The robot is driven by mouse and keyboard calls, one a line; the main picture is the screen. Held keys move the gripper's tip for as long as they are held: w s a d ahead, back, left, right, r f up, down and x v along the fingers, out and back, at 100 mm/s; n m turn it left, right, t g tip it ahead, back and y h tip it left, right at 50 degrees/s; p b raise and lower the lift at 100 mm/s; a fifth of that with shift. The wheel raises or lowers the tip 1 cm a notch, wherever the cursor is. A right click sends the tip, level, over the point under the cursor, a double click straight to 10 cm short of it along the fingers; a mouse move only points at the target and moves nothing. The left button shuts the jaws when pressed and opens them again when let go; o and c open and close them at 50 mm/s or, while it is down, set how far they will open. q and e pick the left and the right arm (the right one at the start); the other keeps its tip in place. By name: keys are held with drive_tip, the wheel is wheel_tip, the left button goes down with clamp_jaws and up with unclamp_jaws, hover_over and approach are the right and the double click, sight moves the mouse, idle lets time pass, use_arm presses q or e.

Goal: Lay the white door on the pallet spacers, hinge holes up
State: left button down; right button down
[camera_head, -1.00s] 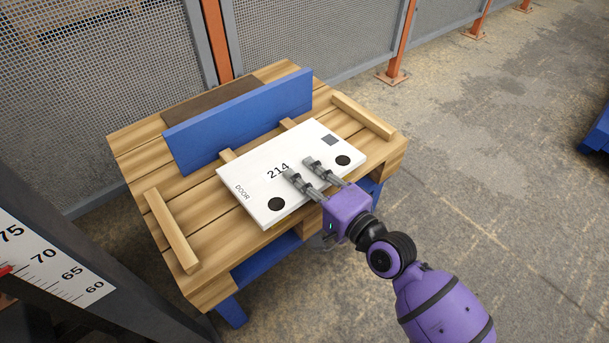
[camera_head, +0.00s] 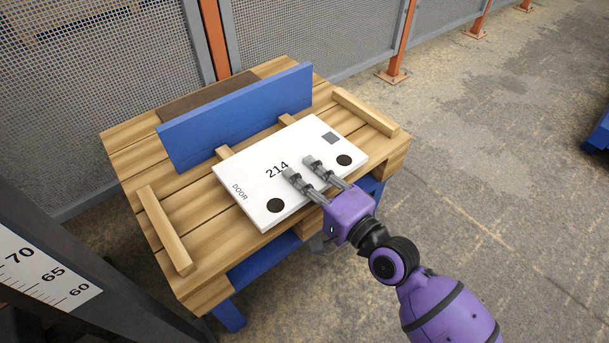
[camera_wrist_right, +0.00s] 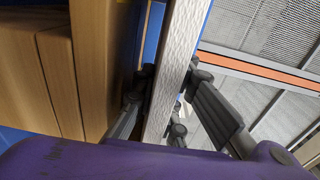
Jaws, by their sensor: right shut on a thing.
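The white door (camera_head: 255,185), marked 214 and DOOR, lies face up over the pallet spacers (camera_head: 286,121). Two round black hinge holes show on top along its near side. The spacers stick out past its far edge; whether it touches them is hidden. My right gripper (camera_head: 299,168) is shut on the door's near edge, with two fingers on the top face between the holes. In the right wrist view the door's pale edge (camera_wrist_right: 176,70) stands between the fingers. My left gripper is not in view.
The door is above a wooden pallet table (camera_head: 120,150). A blue board (camera_head: 240,115) stands upright behind the door. Wooden rails flank it on the left (camera_head: 163,228) and right (camera_head: 365,112). A mesh fence (camera_head: 290,40) runs behind. Open floor lies at the right.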

sight(320, 192)
drive_tip(key=shift+r, duration=0.1)
drive_tip(key=c, duration=1.7)
unclamp_jaws()
drive_tip(key=shift+o, duration=0.3)
drive_tip(key=v, duration=0.2)
drive_tip(key=shift+s+d+f, duration=0.15)
drive_tip(key=shift+s+f, duration=0.05)
drive_tip(key=shift+s, duration=0.05)
drive_tip(key=shift+s+d, duration=0.15)
drive_tip(key=shift+s, duration=0.05)
drive_tip(key=shift+p+v, duration=0.35)
drive_tip(key=shift+v, duration=1.15)
drive_tip(key=o, duration=0.5)
